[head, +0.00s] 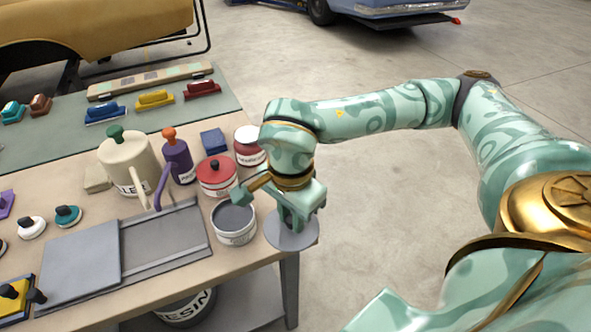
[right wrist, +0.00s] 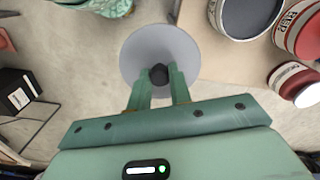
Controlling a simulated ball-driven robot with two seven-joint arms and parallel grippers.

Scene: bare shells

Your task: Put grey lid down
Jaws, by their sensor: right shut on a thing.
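The grey lid (head: 287,234) is a flat round disc with a small dark knob (right wrist: 159,73). My right gripper (head: 295,222) is shut on the knob, and the lid hangs level below the fingers at the table's right front corner. The right wrist view also shows the lid (right wrist: 150,45) with the fingers (right wrist: 160,84) on either side of its knob. I cannot tell whether the lid touches the table. An open tin of grey paint (head: 234,222) stands just left of the lid. My left gripper is not in view.
The wooden table (head: 240,268) holds a red-lidded tin (head: 217,176), another red tin (head: 249,146), a cream can (head: 128,165), a purple bottle (head: 178,158) and a grey tray (head: 165,240). Bare tabletop shows in front of the grey paint tin. Concrete floor lies to the right.

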